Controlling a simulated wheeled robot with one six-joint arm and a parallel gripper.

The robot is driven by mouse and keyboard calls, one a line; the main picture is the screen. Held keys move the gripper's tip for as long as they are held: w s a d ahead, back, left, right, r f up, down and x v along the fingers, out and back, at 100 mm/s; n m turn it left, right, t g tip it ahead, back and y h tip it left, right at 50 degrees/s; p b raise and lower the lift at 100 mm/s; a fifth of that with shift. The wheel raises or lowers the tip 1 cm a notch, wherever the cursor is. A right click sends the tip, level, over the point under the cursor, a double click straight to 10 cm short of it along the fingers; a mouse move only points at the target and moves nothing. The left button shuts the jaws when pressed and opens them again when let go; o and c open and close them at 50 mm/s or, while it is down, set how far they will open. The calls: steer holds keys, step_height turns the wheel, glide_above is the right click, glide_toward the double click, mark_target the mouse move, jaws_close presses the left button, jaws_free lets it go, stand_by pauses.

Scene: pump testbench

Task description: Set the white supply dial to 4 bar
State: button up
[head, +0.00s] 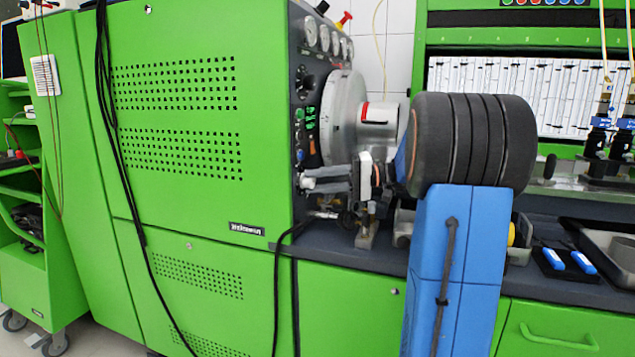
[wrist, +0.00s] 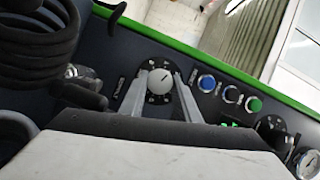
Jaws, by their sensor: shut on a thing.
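The white supply dial (wrist: 159,81) is a round knob on the dark control panel, in the middle of the wrist view. A small dark mark shows on its face, pointing toward the top of that view. Dark scale plates with tiny markings surround it; I cannot read the numbers. My gripper (wrist: 161,77) is shut on the dial, one light grey finger on each side.
Coiled black cable (wrist: 40,35) lies at left. In the head view, a large grey flywheel (head: 343,115) stands close above my gripper, beside the green cabinet (head: 190,190).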

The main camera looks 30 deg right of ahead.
steer(key=shift+m, duration=0.4)
steer(key=o, duration=1)
steer(key=shift+o, duration=0.2)
steer(key=n+h, duration=0.1)
steer(key=n, duration=0.1)
steer(key=n+h, duration=0.1)
steer(key=n, duration=0.2)
steer(key=shift+a+r+h, duration=0.1)
steer(key=shift+r+h, duration=0.1)
steer(key=shift+h, duration=0.1)
steer(key=n+h, duration=0.1)
steer(key=n, duration=0.1)
steer(key=n+t+h, duration=0.1)
steer(key=n+h, duration=0.1)
steer(key=n, duration=0.1)
steer(key=shift+s+a+r, duration=0.1)
steer(key=shift+s+a, duration=0.05)
steer(key=shift+s, duration=0.05)
steer(key=v, duration=1.7)
steer(key=shift+s, duration=0.25)
